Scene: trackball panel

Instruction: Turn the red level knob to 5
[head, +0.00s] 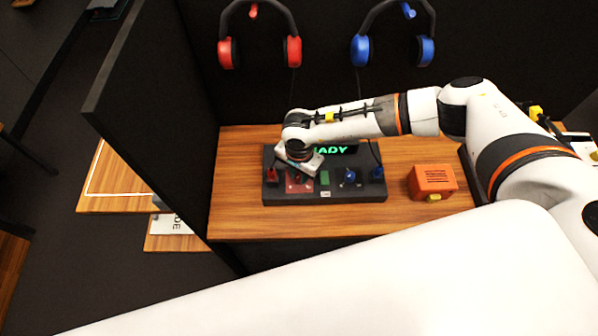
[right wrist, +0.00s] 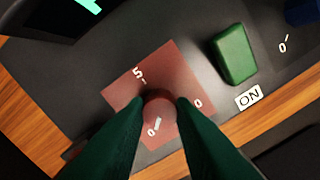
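The red level knob (right wrist: 160,104) stands at the middle of a red square plate (right wrist: 182,72) on the dark panel (head: 325,194). In the right wrist view a 5 shows at the plate's upper left, a 0 at its right, and another mark ending in 0 below the knob. I cannot clearly read the knob's pointer. My right gripper (right wrist: 160,102) has its two dark green fingers on either side of the knob, and they look closed on it. In the head view my right gripper (head: 299,172) partly hides the plate and knob. My left gripper is not in view.
A green button (right wrist: 235,55) with an ON label lies beside the plate. A blue knob (head: 350,176) sits farther right on the panel. A screen (head: 335,149) stands behind. An orange box (head: 432,181) is right of the panel. A dark partition (head: 165,100) stands left; headphones hang behind.

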